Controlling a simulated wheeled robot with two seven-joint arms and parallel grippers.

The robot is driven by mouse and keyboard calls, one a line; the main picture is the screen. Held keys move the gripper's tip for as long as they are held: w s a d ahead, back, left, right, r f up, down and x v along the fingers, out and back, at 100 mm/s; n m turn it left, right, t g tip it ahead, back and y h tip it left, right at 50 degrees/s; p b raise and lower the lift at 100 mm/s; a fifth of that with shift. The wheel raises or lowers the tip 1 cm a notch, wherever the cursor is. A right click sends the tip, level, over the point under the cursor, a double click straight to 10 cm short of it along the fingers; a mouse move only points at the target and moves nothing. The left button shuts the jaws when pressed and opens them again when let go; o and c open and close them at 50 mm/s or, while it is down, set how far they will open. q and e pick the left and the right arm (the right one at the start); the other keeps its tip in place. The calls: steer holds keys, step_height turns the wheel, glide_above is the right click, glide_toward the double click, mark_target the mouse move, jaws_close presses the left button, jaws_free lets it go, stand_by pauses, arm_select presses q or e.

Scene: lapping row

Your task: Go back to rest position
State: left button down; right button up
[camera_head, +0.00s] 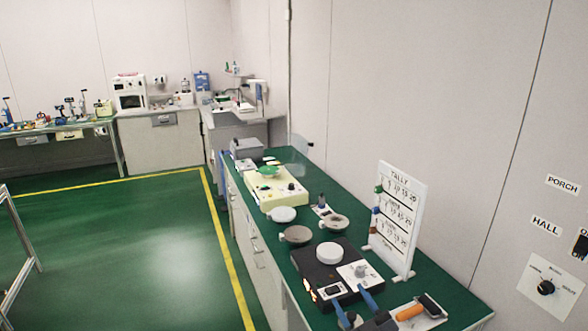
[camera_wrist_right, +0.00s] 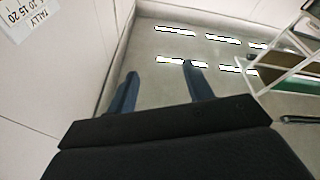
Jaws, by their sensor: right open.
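My right gripper (camera_head: 350,298) shows at the bottom of the head view, over the near end of the green-topped bench (camera_head: 455,297). Its two blue fingers are apart with nothing between them. The right wrist view shows the same open fingers (camera_wrist_right: 158,70), with only pale wall, bright strips and room behind them. My left gripper is in neither view.
A black machine (camera_head: 313,273) with a white disc stands just beyond the gripper. A white TALLY board (camera_head: 398,220) stands upright by the wall. The green floor (camera_head: 130,240) left of the bench is clear.

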steer(key=s+d+f+m+g+h, duration=0.3)
steer(key=s+d+f+m+h, duration=0.1)
steer(key=f+h, duration=0.15)
steer(key=s+d+f+m+g+h, duration=0.3)
steer(key=d+f+m+h, duration=0.15)
steer(key=f, duration=0.25)
steer(key=s+f+n+g+y, duration=0.1)
steer(key=s+f+g, duration=0.45)
steer(key=s, duration=0.45)
steer(key=s+f+g, duration=0.4)
steer(key=s+f, duration=0.2)
steer(key=s, duration=0.4)
steer(key=s+a+f+g, duration=0.1)
steer(key=s+a+f, duration=0.1)
steer(key=f, duration=1.6)
steer(key=s+a+f+g, duration=0.1)
steer(key=s+a+f, duration=0.1)
steer(key=f, duration=1.7)
steer(key=shift+s+f+g+y, duration=0.25)
steer(key=shift+s+g+y, duration=0.05)
steer(key=shift+s+g, duration=0.05)
